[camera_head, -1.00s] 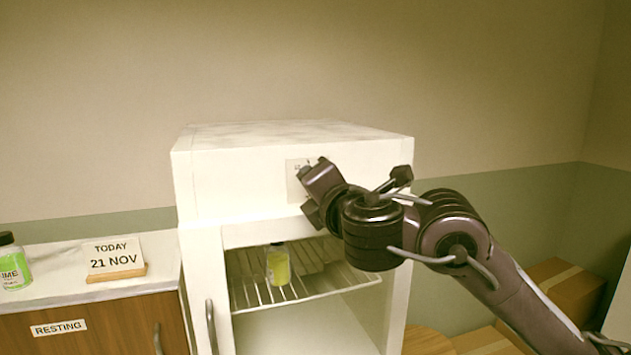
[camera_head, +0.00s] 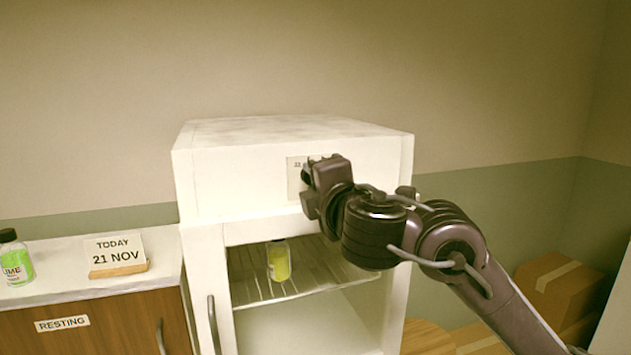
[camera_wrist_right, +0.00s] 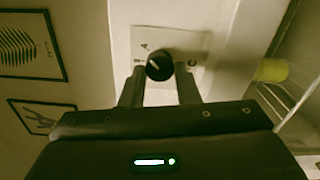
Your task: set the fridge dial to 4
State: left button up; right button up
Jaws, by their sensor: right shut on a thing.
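The fridge (camera_head: 250,186) is white, with a small dial plate (camera_head: 294,182) on its upper front panel. In the right wrist view the dial (camera_wrist_right: 159,66) is a round black knob with a pale pointer line, on a light plate (camera_wrist_right: 190,42) with small markings too blurred to read fully. My right gripper (camera_wrist_right: 159,76) is shut on the dial, one finger on each side. In the head view my right gripper (camera_head: 312,185) covers the dial and most of its plate. My left gripper is in neither view.
Below the panel, the fridge's wire shelf (camera_head: 250,292) holds a yellow-green bottle (camera_head: 279,261). On the left, a counter (camera_head: 60,283) bears a green-labelled bottle (camera_head: 14,258) and a date sign (camera_head: 116,252) reading 21 NOV. Cardboard boxes (camera_head: 555,292) lie at the right.

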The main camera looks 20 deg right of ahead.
jog(key=o, duration=1)
jog(key=shift+c, duration=0.2)
jog(key=shift+s, duration=0.1)
jog(key=s+p, duration=0.4)
jog(key=s, duration=0.3)
jog(key=shift+s+d, duration=0.15)
jog(key=shift+s, duration=0.15)
jog(key=shift+f, duration=0.1)
